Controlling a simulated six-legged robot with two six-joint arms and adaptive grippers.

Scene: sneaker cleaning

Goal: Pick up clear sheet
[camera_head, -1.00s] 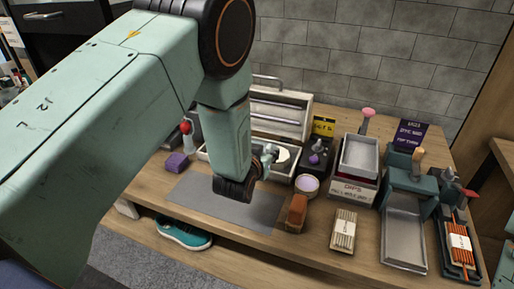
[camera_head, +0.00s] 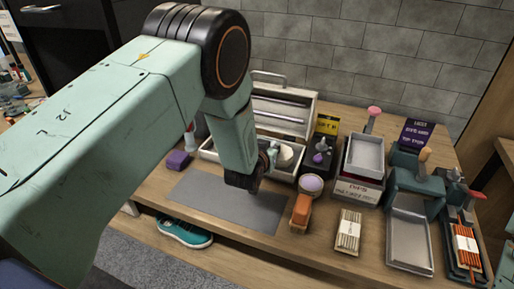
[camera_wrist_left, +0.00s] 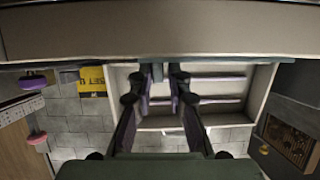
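I cannot make out a clear sheet for certain in either view. My left gripper (camera_head: 271,155) is over the lower tray of an open pale toolbox (camera_head: 209,153), partly hidden behind my own wrist in the head view. A rounded whitish item (camera_head: 286,155) lies in the tray just right of the fingers. In the left wrist view the gripper (camera_wrist_left: 161,74) has its two dark fingers apart, with a gap between the tips and nothing clearly held. The toolbox lid with its rods (camera_wrist_left: 210,98) is behind them. My right gripper is not in view.
A flat grey mat (camera_head: 215,200) lies in front of the toolbox. A purple block (camera_head: 178,161), an orange-brown brush (camera_head: 301,210), a round pot (camera_head: 311,184) and metal trays (camera_head: 408,240) stand around. A teal sneaker (camera_head: 184,231) is on the lower shelf.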

